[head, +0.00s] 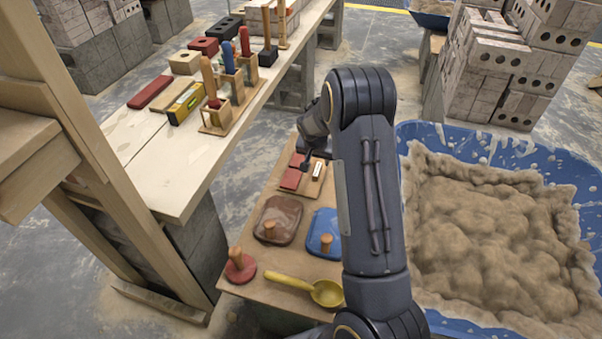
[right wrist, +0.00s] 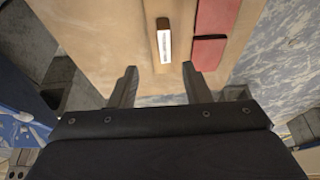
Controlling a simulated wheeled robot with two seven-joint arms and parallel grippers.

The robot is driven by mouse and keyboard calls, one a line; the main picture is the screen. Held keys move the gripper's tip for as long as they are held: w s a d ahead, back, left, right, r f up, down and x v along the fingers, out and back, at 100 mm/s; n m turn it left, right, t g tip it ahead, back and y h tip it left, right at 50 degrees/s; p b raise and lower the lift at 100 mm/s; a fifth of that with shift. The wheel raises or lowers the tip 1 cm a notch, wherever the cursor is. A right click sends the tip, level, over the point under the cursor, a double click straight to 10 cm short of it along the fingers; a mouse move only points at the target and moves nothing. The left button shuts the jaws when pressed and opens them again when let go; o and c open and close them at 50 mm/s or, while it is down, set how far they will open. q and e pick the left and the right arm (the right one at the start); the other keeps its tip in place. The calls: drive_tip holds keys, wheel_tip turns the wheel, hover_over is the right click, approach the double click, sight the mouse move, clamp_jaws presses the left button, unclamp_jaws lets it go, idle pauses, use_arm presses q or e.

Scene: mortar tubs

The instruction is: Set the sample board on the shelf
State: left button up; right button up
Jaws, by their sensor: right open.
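The sample board (head: 294,188) lies on the low wooden table. It is a small wooden board with red slips and a white-labelled strip; in the right wrist view, part of the board (right wrist: 182,52) shows at the top. My right gripper (head: 306,162) is over its far end, largely hidden by my own arm in the head view. In the right wrist view my right gripper (right wrist: 160,86) is open, its fingers apart on either side of the board's near edge; contact is unclear. A wooden frame with a shelf-like ledge (head: 25,150) stands at the left. My left gripper is not in view.
The low table (head: 240,288) also holds a brown float (head: 278,222), a blue float (head: 322,236), a red round tool (head: 240,268) and a yellow ladle (head: 320,292). A blue mortar tub (head: 415,140) stands right. A long bench (head: 150,185) bears tools and bricks.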

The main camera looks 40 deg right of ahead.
sight(317, 169)
drive_tip(key=b+x, duration=0.1)
drive_tip(key=x, duration=0.4)
drive_tip(key=b+x, duration=0.1)
drive_tip(key=x, duration=0.2)
drive_tip(key=shift+w+a+f+b, duration=0.1)
drive_tip(key=shift+w+f+b, duration=0.2)
drive_tip(key=shift+w, duration=0.15)
drive_tip(key=shift+r, duration=0.1)
clamp_jaws()
